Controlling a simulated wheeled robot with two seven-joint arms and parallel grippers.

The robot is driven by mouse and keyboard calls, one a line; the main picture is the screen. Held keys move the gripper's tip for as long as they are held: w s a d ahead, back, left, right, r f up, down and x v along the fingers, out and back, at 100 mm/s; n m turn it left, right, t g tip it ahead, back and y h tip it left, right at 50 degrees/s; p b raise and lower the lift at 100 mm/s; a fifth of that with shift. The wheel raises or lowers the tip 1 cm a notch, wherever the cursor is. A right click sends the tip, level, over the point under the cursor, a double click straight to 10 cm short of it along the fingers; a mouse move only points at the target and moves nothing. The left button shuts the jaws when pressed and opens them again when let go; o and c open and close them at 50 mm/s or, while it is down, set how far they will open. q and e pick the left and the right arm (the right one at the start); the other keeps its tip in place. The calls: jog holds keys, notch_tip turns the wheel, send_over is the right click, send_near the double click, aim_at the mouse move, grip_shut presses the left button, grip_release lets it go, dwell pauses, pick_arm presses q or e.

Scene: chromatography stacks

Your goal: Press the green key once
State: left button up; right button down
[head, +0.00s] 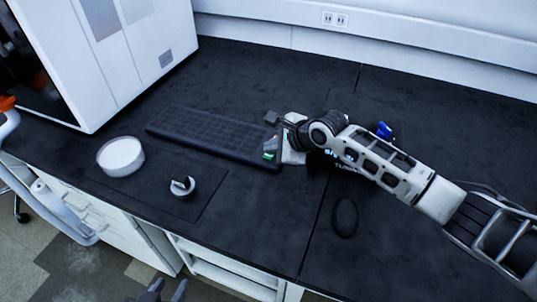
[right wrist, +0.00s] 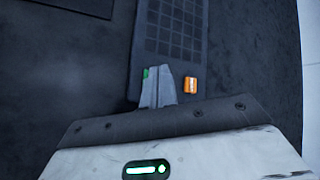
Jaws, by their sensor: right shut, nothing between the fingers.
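The green key (right wrist: 146,73) is a small patch in the right wrist view. It sits near the left edge of the dark keyboard (right wrist: 178,28), partly covered by my right fingers. My right gripper (right wrist: 159,72) is shut and empty. Its tips are just right of the key in that view; I cannot tell whether they touch anything. In the head view the right gripper is over the right end of the keyboard (head: 205,132). A green patch shows there, but I cannot tell whether it is the key. My left gripper (head: 169,287) shows only its separated fingertips at the bottom edge.
An orange key (right wrist: 190,85) lies right of my right fingers. A white round dish (head: 120,156) and a small ring-shaped item (head: 182,187) stand in front of the keyboard. A black mouse (head: 345,217) lies at right. A white instrument (head: 125,50) stands behind left.

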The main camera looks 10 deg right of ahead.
jog(key=shift+f, duration=0.15)
dwell(0.6)
jog(key=shift+f, duration=0.3)
jog(key=shift+f+p, duration=0.3)
jog(key=shift+f, duration=0.1)
dwell(0.7)
jog(key=shift+r+p, duration=0.85)
jog(key=shift+p, duration=0.35)
